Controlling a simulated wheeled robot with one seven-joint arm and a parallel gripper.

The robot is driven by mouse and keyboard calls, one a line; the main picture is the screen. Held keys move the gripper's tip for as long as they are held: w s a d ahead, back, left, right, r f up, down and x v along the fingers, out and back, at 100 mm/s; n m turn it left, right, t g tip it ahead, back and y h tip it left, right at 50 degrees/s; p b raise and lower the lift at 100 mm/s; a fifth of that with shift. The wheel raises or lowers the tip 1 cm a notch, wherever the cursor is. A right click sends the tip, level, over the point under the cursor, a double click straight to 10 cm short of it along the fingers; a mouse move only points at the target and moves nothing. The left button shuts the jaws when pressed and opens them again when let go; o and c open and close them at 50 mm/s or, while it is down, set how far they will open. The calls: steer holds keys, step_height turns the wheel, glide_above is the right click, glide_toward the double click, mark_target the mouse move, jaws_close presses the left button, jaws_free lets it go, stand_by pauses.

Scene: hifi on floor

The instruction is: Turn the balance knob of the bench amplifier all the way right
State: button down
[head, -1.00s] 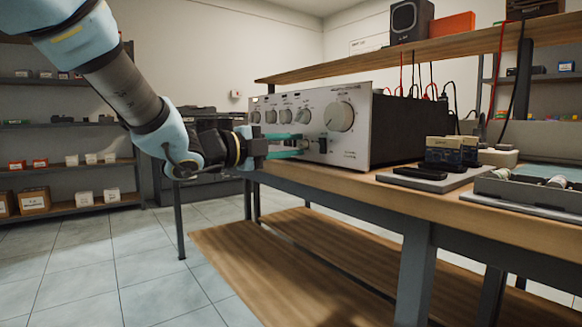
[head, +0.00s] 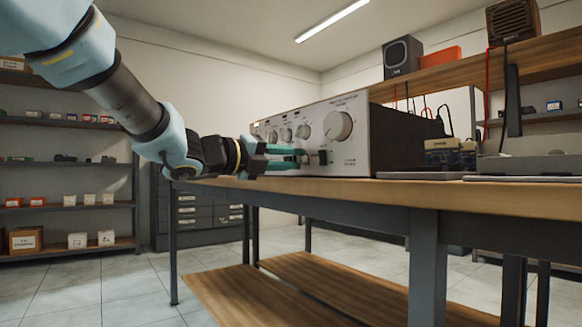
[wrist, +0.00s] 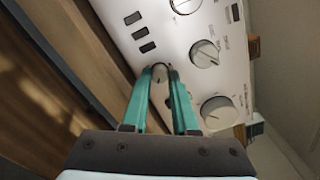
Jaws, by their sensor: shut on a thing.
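The bench amplifier (head: 345,158) is a silver-fronted box with dark sides at the near left end of the workbench. My gripper (head: 303,156) reaches its front from the left, low on the panel. In the wrist view my gripper's teal fingers (wrist: 162,74) are shut on a small grey knob (wrist: 159,72), one finger on each side. The knob's label and pointer cannot be read, so I cannot confirm it is the balance knob. In the head view the fingers hide it. Larger knobs (wrist: 205,53) sit beside it, clear of the fingers.
A large knob (head: 338,125) is above right of the fingers. The wooden bench top (head: 400,190) runs under the amplifier. A raised shelf (head: 450,75) carries a speaker (head: 402,57). Floor left of the bench is clear.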

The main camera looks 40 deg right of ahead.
stand_by(0.4)
steer(key=c, duration=0.7)
jaws_free()
steer(key=shift+a, duration=0.1)
steer(key=a, duration=0.3)
steer(key=a+p, duration=0.1)
steer(key=a, duration=0.3)
steer(key=a+p, duration=0.1)
steer(key=a, duration=0.2)
steer(key=shift+w+a, duration=0.3)
steer(key=shift+w, duration=0.1)
